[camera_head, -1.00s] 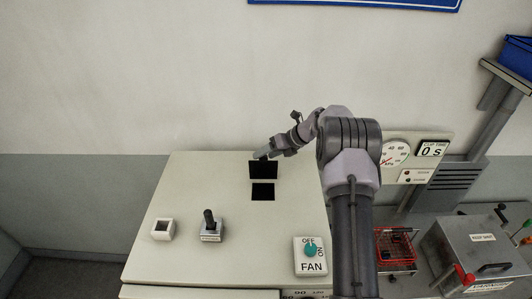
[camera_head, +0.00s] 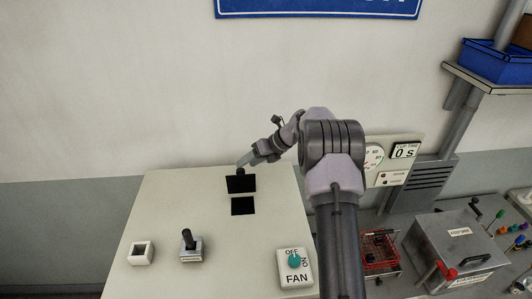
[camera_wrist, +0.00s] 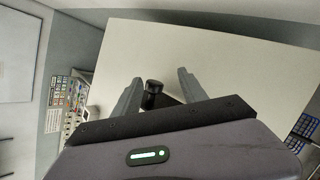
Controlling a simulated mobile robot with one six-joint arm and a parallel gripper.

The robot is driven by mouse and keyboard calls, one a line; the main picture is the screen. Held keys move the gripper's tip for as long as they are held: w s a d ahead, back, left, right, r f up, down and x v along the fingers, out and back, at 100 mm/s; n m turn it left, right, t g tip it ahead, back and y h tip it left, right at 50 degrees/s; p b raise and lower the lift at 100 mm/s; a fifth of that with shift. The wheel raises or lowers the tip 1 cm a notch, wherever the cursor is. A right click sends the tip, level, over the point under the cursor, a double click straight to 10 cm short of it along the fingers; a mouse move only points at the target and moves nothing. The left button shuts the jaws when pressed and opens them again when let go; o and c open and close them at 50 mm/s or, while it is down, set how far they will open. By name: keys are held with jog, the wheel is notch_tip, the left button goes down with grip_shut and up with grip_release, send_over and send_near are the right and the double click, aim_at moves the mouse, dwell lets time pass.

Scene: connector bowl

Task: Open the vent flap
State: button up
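The vent flap (camera_head: 241,184) is a black square panel near the back of the pale cabinet top (camera_head: 160,215). It looks raised, standing behind a black square opening (camera_head: 243,206). A small black knob (camera_head: 240,171) shows at the flap's top edge. My gripper (camera_head: 243,163) is just above and behind the knob. In the wrist view the knob (camera_wrist: 152,92) stands between the two fingers of my gripper (camera_wrist: 160,88), with a visible gap on the right side. The fingers are apart. Part of the flap (camera_wrist: 170,101) shows beyond the palm, which hides most of it.
On the cabinet top are a white square socket (camera_head: 141,253), a black-handled joystick (camera_head: 189,242) and the FAN switch (camera_head: 295,266). To the right stand a red wire basket (camera_head: 380,252) and a metal box (camera_head: 455,245). The wall is behind.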

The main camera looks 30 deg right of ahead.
jog(key=b+v, duration=0.2)
jog(key=v, duration=1.2)
jog(key=shift+f, duration=0.1)
